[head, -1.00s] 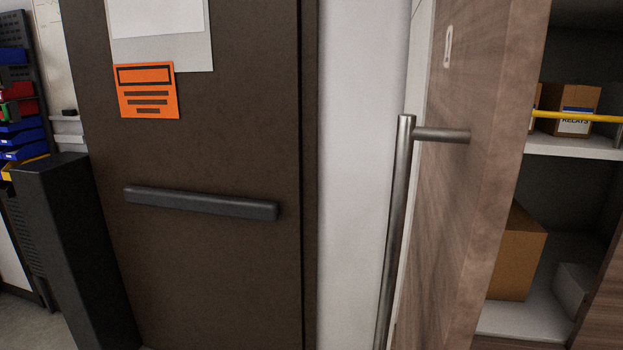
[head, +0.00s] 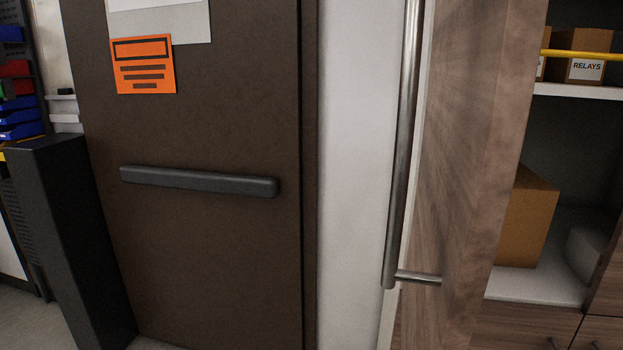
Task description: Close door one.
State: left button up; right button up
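A wood-grain cabinet door (head: 470,170) stands open in the right half of the head view, seen at a steep angle. I take it to be door one, but no number shows on it now. A long vertical steel bar handle (head: 403,150) is on its face. The handle's lower end and its lower mount show, and its top runs out of the picture. Neither of my grippers is in view, and nothing touches the door or handle in this view.
Behind the door, cabinet shelves (head: 580,90) hold cartons, one marked RELAYS (head: 587,68), and a plain brown box (head: 527,218). A yellow bar (head: 585,55) crosses the upper shelf. At left is a dark brown door (head: 220,120) with a black push bar (head: 200,181) and a black post (head: 70,230).

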aim_at(485, 56)
jog(key=j+z, duration=0.25)
jog(key=z, duration=0.25)
jog(key=i+j+z, duration=0.1)
jog(key=j+z, duration=0.2)
jog(key=z, duration=0.15)
jog(key=k+z, duration=0.1)
jog(key=k, duration=0.25)
